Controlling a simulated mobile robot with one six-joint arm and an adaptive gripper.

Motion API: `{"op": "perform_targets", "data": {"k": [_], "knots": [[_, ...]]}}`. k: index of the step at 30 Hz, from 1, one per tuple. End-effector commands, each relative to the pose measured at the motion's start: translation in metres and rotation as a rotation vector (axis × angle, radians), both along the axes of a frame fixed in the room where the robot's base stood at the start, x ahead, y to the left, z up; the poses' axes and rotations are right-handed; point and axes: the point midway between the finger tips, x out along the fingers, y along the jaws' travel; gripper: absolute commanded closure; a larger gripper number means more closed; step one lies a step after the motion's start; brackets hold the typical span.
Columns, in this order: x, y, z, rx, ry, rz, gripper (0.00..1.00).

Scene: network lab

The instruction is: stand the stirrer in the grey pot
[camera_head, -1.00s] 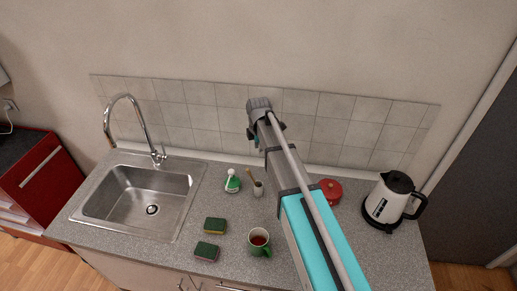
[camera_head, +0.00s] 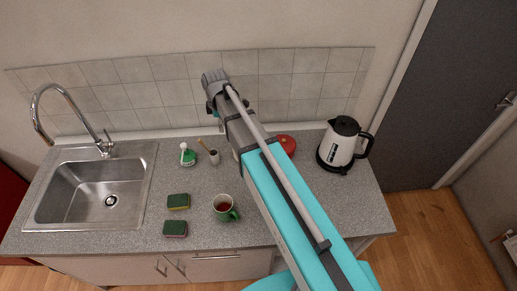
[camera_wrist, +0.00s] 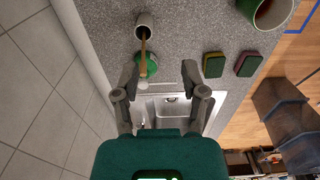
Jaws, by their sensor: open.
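The stirrer (camera_head: 203,144) is a thin wooden stick. It leans up to the left from the small light-grey pot (camera_head: 214,158), and its lower end appears to be inside it. In the wrist view the stirrer (camera_wrist: 143,42) rises from the pot (camera_wrist: 145,22) at the top. My gripper (camera_wrist: 160,73) is open in the wrist view, its fingers well apart and nothing held. The stirrer's upper end lies near the left fingertip in that picture, but I cannot tell the depth. In the head view the jaws cannot be made out.
A green-and-white bottle (camera_head: 187,156) stands just left of the pot. A green mug (camera_head: 223,205) of brown drink and two sponges (camera_head: 178,201) (camera_head: 175,228) are in front. A red object (camera_head: 287,144) and kettle (camera_head: 340,147) stand right; the sink (camera_head: 92,190) is left.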

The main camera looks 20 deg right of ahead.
Motion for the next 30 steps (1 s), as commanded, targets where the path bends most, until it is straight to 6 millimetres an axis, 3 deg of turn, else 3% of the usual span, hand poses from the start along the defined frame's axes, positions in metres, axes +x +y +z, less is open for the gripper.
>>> {"op": "perform_targets", "data": {"k": [1,18,24,30], "knots": [[-0.017,-0.011,0.0,0.0,0.0,-0.082,0.45],[-0.134,-0.088,0.0,-0.001,0.0,-1.075,0.45],[-0.159,-0.101,0.0,-0.001,0.0,-1.302,0.45],[-0.165,-0.105,0.0,-0.002,-0.001,-1.377,0.45]]}}
